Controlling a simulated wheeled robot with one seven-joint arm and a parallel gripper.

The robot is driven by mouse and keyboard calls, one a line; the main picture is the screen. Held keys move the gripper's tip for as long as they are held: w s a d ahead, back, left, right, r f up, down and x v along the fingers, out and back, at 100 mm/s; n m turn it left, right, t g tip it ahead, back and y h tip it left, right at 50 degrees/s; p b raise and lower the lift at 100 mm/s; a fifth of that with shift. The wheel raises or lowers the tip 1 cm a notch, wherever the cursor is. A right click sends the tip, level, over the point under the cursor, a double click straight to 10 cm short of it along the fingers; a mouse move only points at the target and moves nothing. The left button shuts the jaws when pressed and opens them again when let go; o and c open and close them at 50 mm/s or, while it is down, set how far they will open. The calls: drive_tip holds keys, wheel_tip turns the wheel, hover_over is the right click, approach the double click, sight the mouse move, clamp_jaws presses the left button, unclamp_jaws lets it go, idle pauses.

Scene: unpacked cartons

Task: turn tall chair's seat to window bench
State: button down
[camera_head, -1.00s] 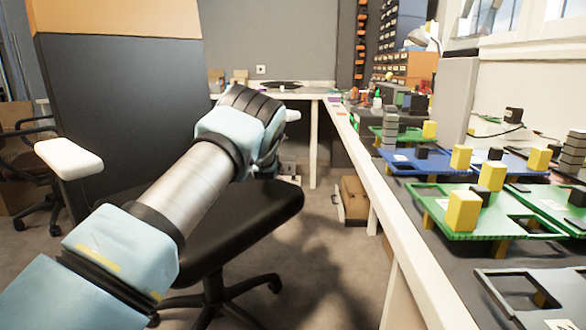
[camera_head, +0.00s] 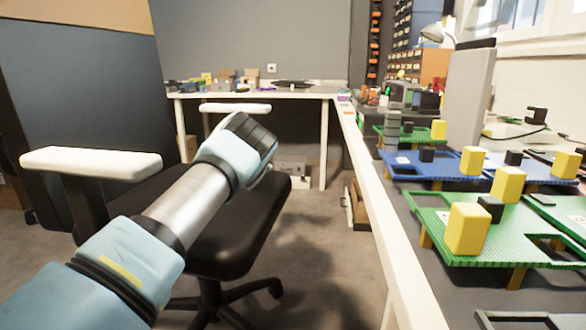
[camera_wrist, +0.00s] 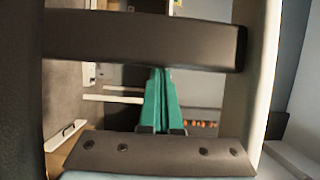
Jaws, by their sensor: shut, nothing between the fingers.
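The tall chair has a black seat (camera_head: 245,215), white armrests (camera_head: 90,163) and a wheeled black base. The front of the seat points right, toward the window bench (camera_head: 375,215). A tall dark panel with a tan top (camera_head: 85,85) at the left looks like its backrest, but I cannot tell for certain. My arm reaches over the seat in the head view, with the hand between the armrests; its fingertips are hidden there. In the wrist view my gripper (camera_wrist: 160,75) shows green fingers shut together and empty. Contact with the chair cannot be made out.
The bench on the right carries green boards (camera_head: 515,225) and blue boards (camera_head: 430,165) with yellow blocks. A white table (camera_head: 250,92) stands at the back. A brown box (camera_head: 358,202) sits on the floor by the bench. Open floor lies between seat and bench.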

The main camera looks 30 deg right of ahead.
drive_tip(key=shift+w+a, duration=0.75)
drive_tip(key=shift+w, duration=0.05)
